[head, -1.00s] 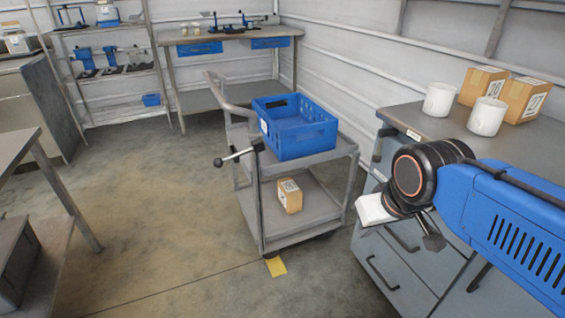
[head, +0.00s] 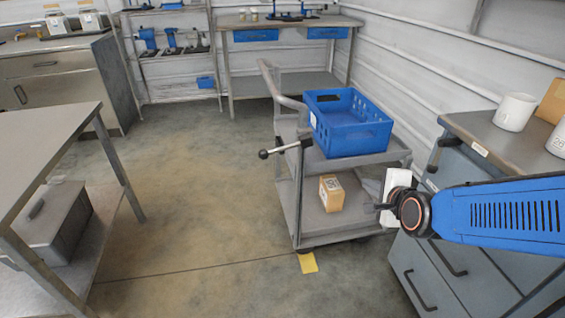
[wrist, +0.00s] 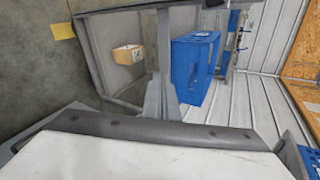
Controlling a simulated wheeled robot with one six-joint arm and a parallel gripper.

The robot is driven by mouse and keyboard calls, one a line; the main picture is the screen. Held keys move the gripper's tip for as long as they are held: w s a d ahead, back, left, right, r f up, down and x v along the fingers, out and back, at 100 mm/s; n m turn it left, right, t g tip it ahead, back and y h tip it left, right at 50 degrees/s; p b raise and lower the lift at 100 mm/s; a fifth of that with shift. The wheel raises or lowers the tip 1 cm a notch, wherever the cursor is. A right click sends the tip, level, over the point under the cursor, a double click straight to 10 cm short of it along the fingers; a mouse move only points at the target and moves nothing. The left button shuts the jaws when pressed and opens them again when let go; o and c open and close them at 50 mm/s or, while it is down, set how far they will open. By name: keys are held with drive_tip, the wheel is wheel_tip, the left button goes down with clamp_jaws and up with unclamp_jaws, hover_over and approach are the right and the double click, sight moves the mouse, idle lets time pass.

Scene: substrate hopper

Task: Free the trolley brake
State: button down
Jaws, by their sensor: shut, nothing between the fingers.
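The grey trolley (head: 290,190) stands in the middle of the head view. A lever with a black ball knob (head: 264,154) sticks out leftward from its near left post, below the push handle (head: 270,80). The trolley also shows in the wrist view (wrist: 125,12), turned sideways; the lever cannot be made out there. My gripper (head: 376,203) is shut and empty at the trolley's right side, in front of its lower part in the head view. Its fingers (wrist: 160,98) show in the wrist view. Whether they touch the trolley, I cannot tell.
A blue crate (head: 350,140) sits on the trolley's top shelf and a cardboard box (head: 331,194) on its lower shelf. A drawer cabinet (head: 440,262) stands close on the right, a bench (head: 50,140) on the left. Open floor (head: 200,200) lies left of the trolley.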

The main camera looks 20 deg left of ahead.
sight(277, 151)
drive_tip(key=s+a+f+m+t+y, duration=0.25)
drive_tip(key=a+m, duration=0.35)
drive_tip(key=a, duration=0.4)
drive_tip(key=s+a+f+m+t+y, duration=0.25)
drive_tip(key=a+m, duration=0.45)
drive_tip(key=a, duration=0.4)
drive_tip(key=w+a+r, duration=0.3)
drive_tip(key=w+a, duration=0.3)
drive_tip(key=w, duration=0.2)
drive_tip(key=shift+w+r+h, duration=0.15)
drive_tip(key=shift+r+h, duration=0.25)
drive_tip(key=shift+a+r, duration=0.15)
drive_tip(key=shift+r, duration=0.4)
drive_tip(key=shift+a+r, duration=0.15)
drive_tip(key=shift+r, duration=0.35)
